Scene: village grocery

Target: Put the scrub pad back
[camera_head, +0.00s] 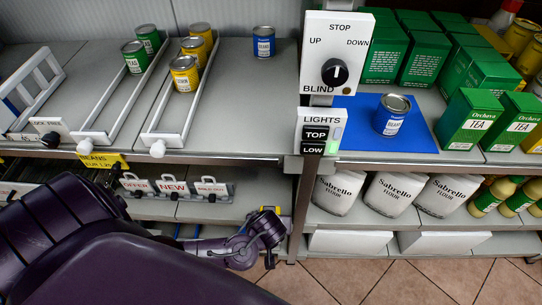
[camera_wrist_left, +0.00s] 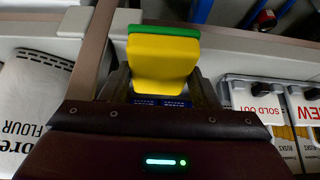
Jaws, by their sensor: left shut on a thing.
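The scrub pad (camera_wrist_left: 162,66), yellow with a green layer along its top edge, stands between the fingers of my left gripper (camera_wrist_left: 160,88) in the left wrist view. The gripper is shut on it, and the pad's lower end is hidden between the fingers. In the head view my left gripper (camera_head: 266,232) is low in front of the lower shelf, just left of the brown post. The pad is hard to make out there. My right gripper is not in view.
Flour bags (camera_head: 335,194) stand right of the brown post (camera_head: 304,190). A rack of signs (camera_head: 175,187) is on the lower shelf to the left. Above are the control panel (camera_head: 336,55), a blue can on a blue mat (camera_head: 420,133), and tea boxes (camera_head: 468,116).

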